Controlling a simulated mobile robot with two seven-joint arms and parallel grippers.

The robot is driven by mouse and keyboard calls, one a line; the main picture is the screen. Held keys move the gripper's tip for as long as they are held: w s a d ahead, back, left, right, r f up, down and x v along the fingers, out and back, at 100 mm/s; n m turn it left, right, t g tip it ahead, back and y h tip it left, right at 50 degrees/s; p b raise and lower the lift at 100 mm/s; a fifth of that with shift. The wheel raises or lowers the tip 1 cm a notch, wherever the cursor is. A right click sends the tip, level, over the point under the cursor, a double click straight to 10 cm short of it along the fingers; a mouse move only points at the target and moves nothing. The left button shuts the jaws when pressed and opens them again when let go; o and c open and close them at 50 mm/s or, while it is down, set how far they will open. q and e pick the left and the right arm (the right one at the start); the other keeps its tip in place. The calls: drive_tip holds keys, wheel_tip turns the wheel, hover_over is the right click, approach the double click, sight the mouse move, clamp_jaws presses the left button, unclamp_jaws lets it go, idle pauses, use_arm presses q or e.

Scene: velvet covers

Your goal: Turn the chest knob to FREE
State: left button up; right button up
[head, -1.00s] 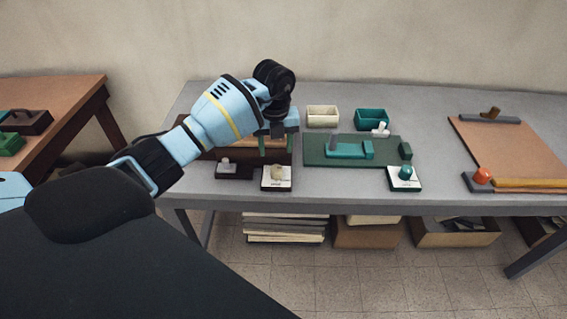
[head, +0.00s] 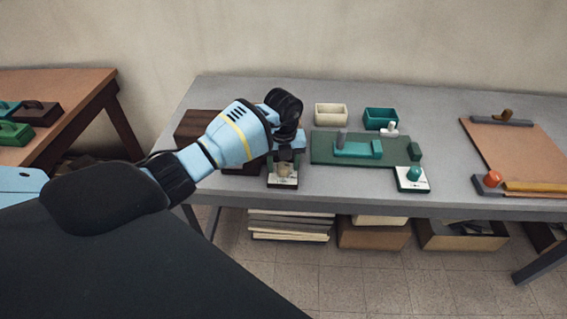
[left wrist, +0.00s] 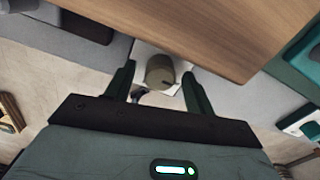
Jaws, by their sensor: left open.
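The beige knob of the chest (left wrist: 160,70) sits on a white plate (head: 284,182) at the table's front edge, in front of the dark brown wooden chest (head: 193,127). My left gripper (head: 284,164) is over this plate, fingers pointing down. It hides most of the knob in the head view. In the left wrist view, my left gripper (left wrist: 158,74) is open, with one finger on each side of the knob. Gaps seem to show between fingers and knob. The plate's markings are too small to read. My right gripper is not in view.
A green board (head: 325,149) with a teal block stands to the right. A teal knob on a white plate (head: 413,185) is at the front edge. Cream (head: 331,114) and teal (head: 381,118) bins stand behind. A brown clipboard (head: 513,150) lies at the right.

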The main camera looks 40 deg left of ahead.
use_arm(q)
drive_tip(key=c, duration=1)
